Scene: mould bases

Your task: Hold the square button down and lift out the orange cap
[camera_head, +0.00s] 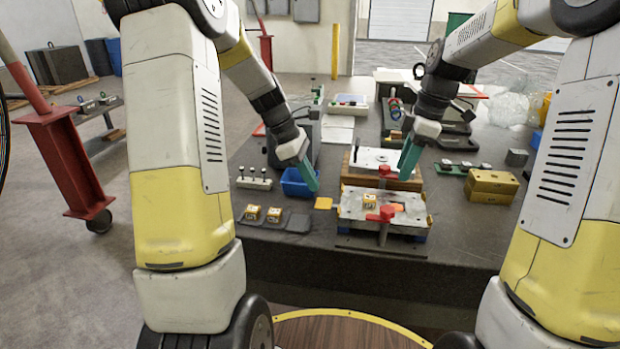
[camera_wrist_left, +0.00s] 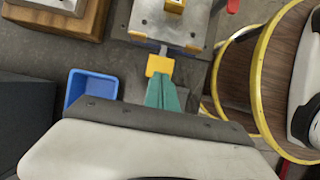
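A square yellow button (camera_head: 323,203) sticks out on a short rod from the left side of the metal mould base (camera_head: 362,213). It also shows in the left wrist view (camera_wrist_left: 159,66).
A blue bin (camera_head: 298,182) stands left of my left gripper. A second mould on a wooden block (camera_head: 382,180) sits behind the mould base, with a red handle. A dark tray (camera_head: 298,222) with yellow cubes lies left; yellow blocks (camera_head: 491,185) lie right.

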